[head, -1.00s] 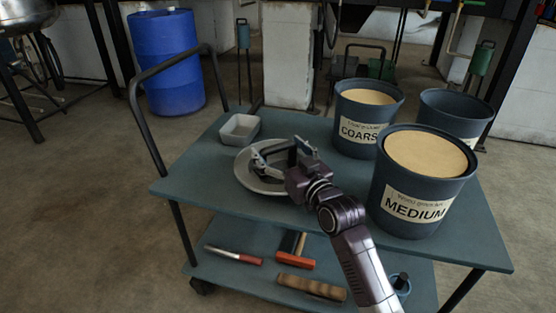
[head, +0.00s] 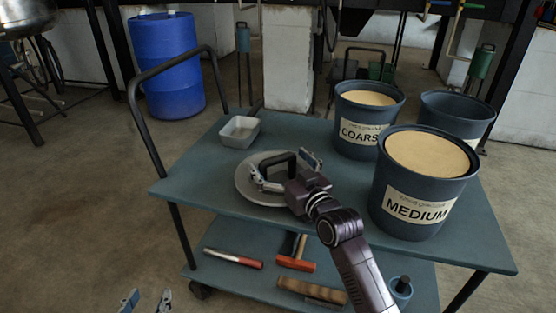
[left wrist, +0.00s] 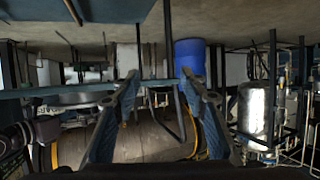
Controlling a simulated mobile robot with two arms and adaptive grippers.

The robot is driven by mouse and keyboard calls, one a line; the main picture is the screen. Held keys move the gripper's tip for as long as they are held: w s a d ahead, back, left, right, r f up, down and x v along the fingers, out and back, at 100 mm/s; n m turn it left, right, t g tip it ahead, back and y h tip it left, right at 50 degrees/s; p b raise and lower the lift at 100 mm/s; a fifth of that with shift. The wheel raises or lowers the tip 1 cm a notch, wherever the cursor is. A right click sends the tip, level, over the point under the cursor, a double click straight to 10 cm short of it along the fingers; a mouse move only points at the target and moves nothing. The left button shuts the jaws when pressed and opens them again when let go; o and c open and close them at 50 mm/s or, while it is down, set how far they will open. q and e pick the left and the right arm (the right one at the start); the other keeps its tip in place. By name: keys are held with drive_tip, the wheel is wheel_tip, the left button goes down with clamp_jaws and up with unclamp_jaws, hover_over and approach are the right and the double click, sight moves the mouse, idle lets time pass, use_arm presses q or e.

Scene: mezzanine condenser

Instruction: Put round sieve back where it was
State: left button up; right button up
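The round sieve (head: 243,183), a flat grey disc, lies on the cart's top shelf (head: 190,184), left of the labelled buckets. My right gripper (head: 286,171) is over its right part. Its fingers are spread wide, and a dark loop shows between them. I cannot tell whether the fingers touch the sieve, and the gripper hides part of it. My left gripper (head: 147,301) shows only its fingertips at the lower left, over the floor and away from the cart. In the left wrist view its fingers (left wrist: 160,82) are apart with nothing between them.
A small grey tray (head: 239,131) stands behind the sieve. The COARSE bucket (head: 366,128), MEDIUM bucket (head: 413,202) and an empty-looking bucket (head: 457,112) fill the right side. A hammer (head: 296,262) and other tools lie below. A blue drum (head: 168,65) stands behind.

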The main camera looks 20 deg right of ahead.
drive_tip(key=shift+r, duration=0.15)
drive_tip(key=s, duration=0.3)
drive_tip(key=s+d+p, duration=0.1)
drive_tip(key=s, duration=0.2)
drive_tip(key=s+d+p, duration=0.1)
drive_tip(key=s, duration=0.3)
drive_tip(key=shift+s, duration=0.1)
use_arm(q)
drive_tip(key=s+a+f+g+y, duration=0.1)
drive_tip(key=s+a+f+g, duration=0.2)
drive_tip(key=s+f+g, duration=0.3)
drive_tip(key=shift+s+a+f+y, duration=0.3)
drive_tip(key=shift+s+f, duration=1.1)
drive_tip(key=shift+s, duration=0.15)
use_arm(e)
drive_tip(key=shift+s+d, duration=0.15)
drive_tip(key=shift+s, duration=0.6)
use_arm(q)
drive_tip(key=shift+s+f, duration=0.1)
